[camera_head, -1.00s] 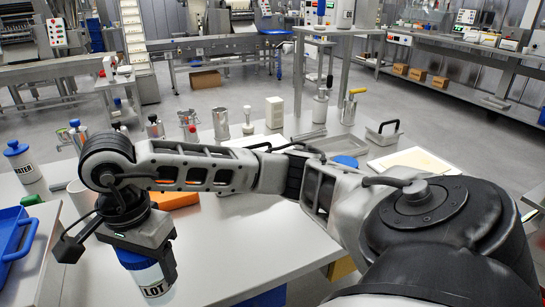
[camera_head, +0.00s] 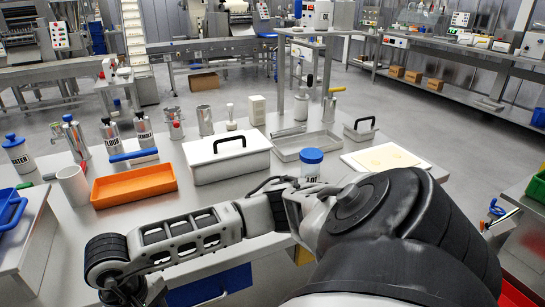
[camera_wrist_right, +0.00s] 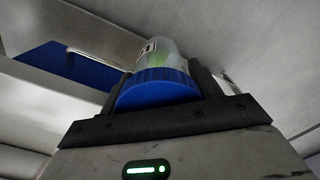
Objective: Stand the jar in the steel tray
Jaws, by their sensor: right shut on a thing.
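My right gripper (camera_wrist_right: 165,80) shows in the right wrist view. It is shut on a jar with a blue lid (camera_wrist_right: 158,88), with one finger on each side of the lid; the jar's clear, labelled body (camera_wrist_right: 163,52) extends beyond it. In the head view my right arm reaches across to the lower left, and its gripper and the held jar are out of frame. The steel tray (camera_head: 326,142), shallow and grey, lies at the back right of the table. A second blue-lidded jar (camera_head: 311,160) stands upright at its near side. My left gripper is not in view.
A white lidded box (camera_head: 225,163) with a black handle is left of the tray. An orange tray (camera_head: 133,188), white mug (camera_head: 73,188) and several canisters are further left. A pale board (camera_head: 385,158) lies right of the tray. The near tabletop (camera_head: 75,250) is bare.

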